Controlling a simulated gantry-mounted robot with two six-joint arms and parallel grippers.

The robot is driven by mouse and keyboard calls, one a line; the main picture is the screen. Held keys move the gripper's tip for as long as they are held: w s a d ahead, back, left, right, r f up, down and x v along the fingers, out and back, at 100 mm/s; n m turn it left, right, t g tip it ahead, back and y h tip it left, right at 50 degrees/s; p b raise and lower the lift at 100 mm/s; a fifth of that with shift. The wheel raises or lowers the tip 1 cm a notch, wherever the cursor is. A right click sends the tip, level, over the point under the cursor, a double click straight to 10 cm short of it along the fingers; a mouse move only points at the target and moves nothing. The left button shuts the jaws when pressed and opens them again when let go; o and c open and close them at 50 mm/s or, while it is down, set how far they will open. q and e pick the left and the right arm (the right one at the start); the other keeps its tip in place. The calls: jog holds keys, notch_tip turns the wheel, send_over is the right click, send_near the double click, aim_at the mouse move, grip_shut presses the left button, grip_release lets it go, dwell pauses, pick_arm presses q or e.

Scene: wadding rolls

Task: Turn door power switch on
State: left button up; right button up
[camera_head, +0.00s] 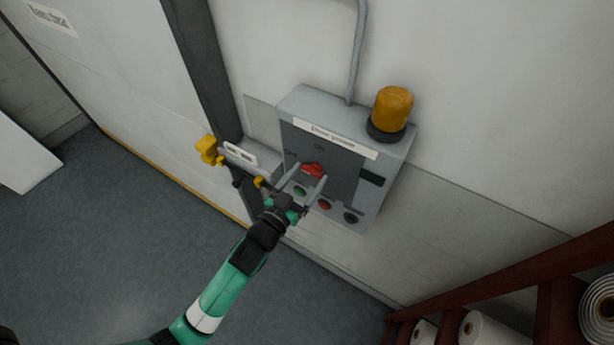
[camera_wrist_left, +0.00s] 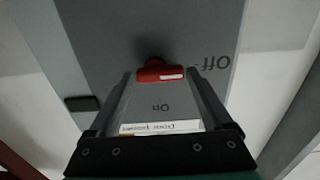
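The door power switch is a red rotary knob (camera_head: 313,169) on the dark front panel of a grey wall box (camera_head: 366,205). In the left wrist view, the knob (camera_wrist_left: 152,73) lies crosswise, with its white mark on the end toward the "Off" label (camera_wrist_left: 210,62). The "On" label (camera_wrist_left: 160,107) is below it in that view. My left gripper (camera_head: 307,181) is at the panel with its fingers apart, one on each side of the knob. Any contact is too fine to tell. My right gripper is not in view.
An amber beacon (camera_head: 391,108) sits on top of the box. Green (camera_head: 299,190), red (camera_head: 324,204) and black (camera_head: 350,217) buttons are below the knob. A yellow-handled fitting (camera_head: 209,149) is left of the box. Shelving with white rolls (camera_head: 484,329) stands at lower right.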

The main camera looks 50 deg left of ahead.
pick_arm(q)
jog(key=c, duration=0.9)
jog(key=shift+m, duration=0.3)
jog(key=m, duration=0.1)
jog(key=m+p, duration=0.1)
jog(key=m, duration=0.2)
jog(key=shift+d+r+p, duration=0.1)
jog(key=shift+r+p, duration=0.15)
jog(key=shift+p, duration=0.15)
jog(key=m+p, duration=0.1)
jog(key=m, duration=0.2)
jog(key=shift+m, duration=0.4)
jog(key=m, duration=0.2)
jog(key=m+p, duration=0.1)
jog(key=m, duration=0.2)
jog(key=shift+w+d, duration=0.1)
jog(key=shift+d, duration=0.1)
jog(key=shift+d+m+p, duration=0.1)
jog(key=shift+m+p, duration=0.45)
jog(key=shift+m, duration=1.75)
